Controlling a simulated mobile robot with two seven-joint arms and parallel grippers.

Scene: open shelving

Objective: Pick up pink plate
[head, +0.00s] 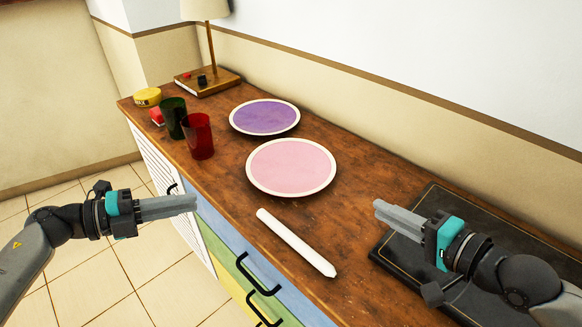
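The pink plate (291,167) has a pale rim and lies flat on the wooden cabinet top, around the middle of the head view. It is in full view, with nothing on it. My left gripper (195,202) is out past the cabinet's front edge, left of and nearer than the plate. Its fingers lie together with no gap showing, and they hold nothing. My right gripper (376,208) is over the right part of the top, to the right of the plate and apart from it. Its fingers also lie together and are empty.
A purple plate (265,117) lies just behind the pink one. Red (198,137) and green (172,117) cups stand left of it. A white candle-like stick (296,243) lies in front. A dark board (400,258) is at right, a lamp (207,80) at the back, and drawer handles (257,275) protrude in front.

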